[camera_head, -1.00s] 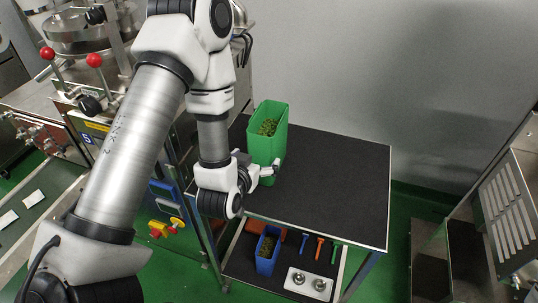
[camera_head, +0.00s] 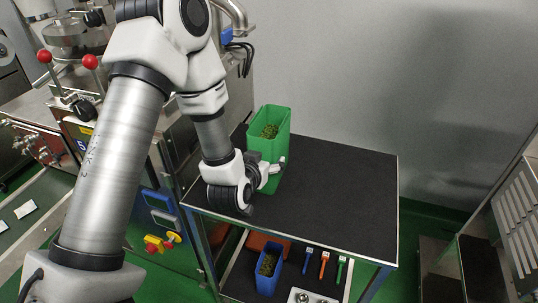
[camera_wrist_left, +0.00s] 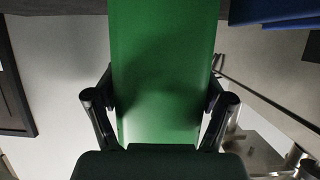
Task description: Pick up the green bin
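The green bin (camera_head: 270,150) stands upright on the black tabletop near its left end, with green leafy bits (camera_head: 269,131) inside. My left gripper (camera_head: 275,172) is at the bin's near side, low on its wall. In the left wrist view the bin (camera_wrist_left: 162,60) fills the middle. The fingers of the left gripper (camera_wrist_left: 160,92) are spread wide, one along each side of the bin. Whether the fingertips press on its walls is hard to see. My right gripper is not in view.
The black table (camera_head: 335,190) is clear to the right of the bin. On the shelf below are a blue bin (camera_head: 268,265) and several coloured-handled tools (camera_head: 323,262). A machine with red knobs (camera_head: 90,62) stands to the left. A grey wall (camera_head: 400,80) is behind.

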